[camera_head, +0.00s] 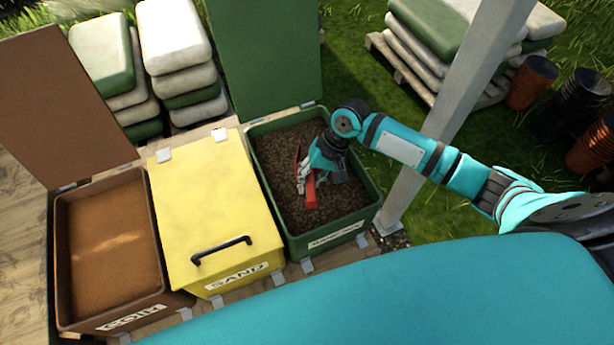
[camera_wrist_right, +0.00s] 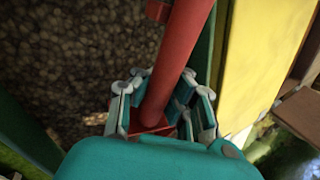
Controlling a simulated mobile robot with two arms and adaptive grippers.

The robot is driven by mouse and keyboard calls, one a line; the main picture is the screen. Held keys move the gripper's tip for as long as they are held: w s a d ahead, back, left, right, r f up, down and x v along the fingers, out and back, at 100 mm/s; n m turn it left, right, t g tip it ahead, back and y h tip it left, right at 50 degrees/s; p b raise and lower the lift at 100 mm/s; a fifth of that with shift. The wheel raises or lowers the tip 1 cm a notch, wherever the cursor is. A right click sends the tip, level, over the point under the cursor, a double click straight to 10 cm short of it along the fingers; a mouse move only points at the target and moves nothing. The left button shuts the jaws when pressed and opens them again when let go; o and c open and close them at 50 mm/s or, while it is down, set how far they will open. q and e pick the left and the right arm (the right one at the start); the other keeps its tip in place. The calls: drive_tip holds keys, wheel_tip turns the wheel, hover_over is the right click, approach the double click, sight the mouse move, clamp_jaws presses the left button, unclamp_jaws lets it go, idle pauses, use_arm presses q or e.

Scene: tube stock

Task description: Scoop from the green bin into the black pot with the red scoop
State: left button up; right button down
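The green bin (camera_head: 299,247) stands open with its lid (camera_head: 265,55) raised, holding dark brown, crumbly material (camera_head: 275,160). My right gripper (camera_head: 305,181) is inside the bin's outline, pointing down. It is shut on the red scoop (camera_head: 311,196). In the right wrist view the scoop's red handle (camera_wrist_right: 183,55) runs between the fingers (camera_wrist_right: 160,112). The scoop's bowl is not clear, so I cannot tell whether it is loaded. Black pots (camera_head: 594,88) stand on the grass at the far right. My left gripper is out of view.
The closed yellow sand bin (camera_head: 205,205) and open brown coir bin (camera_head: 165,290) stand left of the green bin. A pale post (camera_head: 455,110) rises close to its right, behind my right arm. Stacked sacks (camera_head: 175,35) lie behind; terracotta pots (camera_head: 530,80) stand right.

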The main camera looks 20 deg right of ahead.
sight(308, 186)
drive_tip(key=shift+t, duration=0.3)
drive_tip(key=shift+s+a+r+p, duration=0.1)
drive_tip(key=shift+s+r+p, duration=0.1)
drive_tip(key=shift+r+p, duration=0.6)
drive_tip(key=shift+s+a+r+p, duration=0.1)
drive_tip(key=shift+s+r+p, duration=0.15)
drive_tip(key=shift+r+p, duration=0.55)
drive_tip(key=shift+s+a+r+p, duration=0.15)
drive_tip(key=shift+r+p, duration=0.35)
drive_tip(key=shift+p, duration=0.55)
drive_tip(key=r+p, duration=0.1)
drive_tip(key=s+r+p, duration=0.1)
drive_tip(key=p, duration=0.1)
drive_tip(key=shift+s+a+r+t, duration=0.1)
drive_tip(key=shift+s+t, duration=0.05)
drive_tip(key=shift+t, duration=0.15)
drive_tip(key=shift+s+r+h, duration=0.1)
drive_tip(key=shift+h, duration=0.2)
drive_tip(key=shift+s+a+r+n+t, duration=0.2)
drive_tip(key=shift+s+r+n+t, duration=0.15)
drive_tip(key=shift+r, duration=0.3)
